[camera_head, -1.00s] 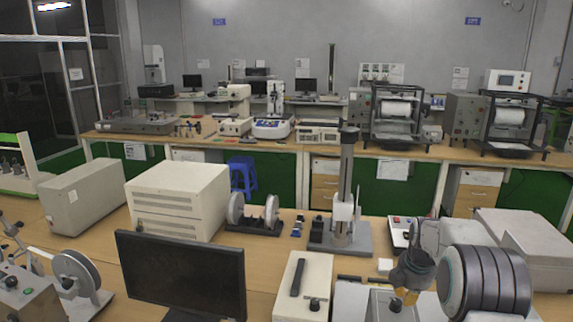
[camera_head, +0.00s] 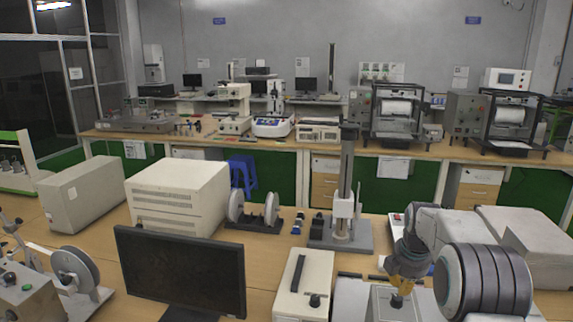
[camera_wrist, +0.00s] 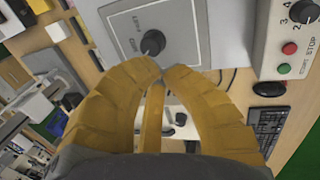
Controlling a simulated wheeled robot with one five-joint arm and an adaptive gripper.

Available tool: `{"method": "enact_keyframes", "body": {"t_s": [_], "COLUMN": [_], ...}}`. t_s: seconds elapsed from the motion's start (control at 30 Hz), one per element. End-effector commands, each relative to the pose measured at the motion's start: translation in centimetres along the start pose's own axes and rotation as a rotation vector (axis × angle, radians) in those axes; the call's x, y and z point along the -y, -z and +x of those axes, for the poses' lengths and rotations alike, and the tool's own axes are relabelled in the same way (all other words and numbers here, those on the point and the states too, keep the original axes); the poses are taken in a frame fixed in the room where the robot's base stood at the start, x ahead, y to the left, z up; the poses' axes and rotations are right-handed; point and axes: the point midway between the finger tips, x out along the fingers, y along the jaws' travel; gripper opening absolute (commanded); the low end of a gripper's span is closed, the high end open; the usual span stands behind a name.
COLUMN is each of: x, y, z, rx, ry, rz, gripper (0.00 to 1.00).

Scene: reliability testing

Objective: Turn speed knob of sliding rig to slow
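The sliding rig's speed knob is a small dark round knob (camera_wrist: 153,42) on a grey panel (camera_wrist: 185,20) in the wrist view. In the head view the knob (camera_head: 396,303) shows on the panel at lower right, just below my gripper (camera_head: 402,290). In the wrist view the yellow fingers of my gripper (camera_wrist: 165,70) arch in, and their tips almost meet. The tips lie beside the knob's lower edge, not around it. Whether they touch it cannot be told.
A control box with a numbered dial, red button and green button (camera_wrist: 285,50) stands to the right in the wrist view. In the head view, a cream box with a knob (camera_head: 303,285) and a black monitor (camera_head: 180,270) stand left of the panel. A post stand (camera_head: 343,232) rises behind.

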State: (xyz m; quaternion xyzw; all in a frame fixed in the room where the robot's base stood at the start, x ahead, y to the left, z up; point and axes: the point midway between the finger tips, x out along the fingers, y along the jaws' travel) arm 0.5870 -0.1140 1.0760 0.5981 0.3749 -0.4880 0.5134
Motion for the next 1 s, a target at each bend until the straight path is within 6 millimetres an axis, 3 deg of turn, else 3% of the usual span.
{"method": "enact_keyframes", "body": {"t_s": [0.63, 1.0], "x": [1.5, 1.7], "y": [0.0, 0.0], "z": [5.7, 6.5], "rx": [0.0, 0.0], "ry": [0.001, 0.001], "rz": [0.001, 0.0], "gripper": [0.0, 0.0]}}
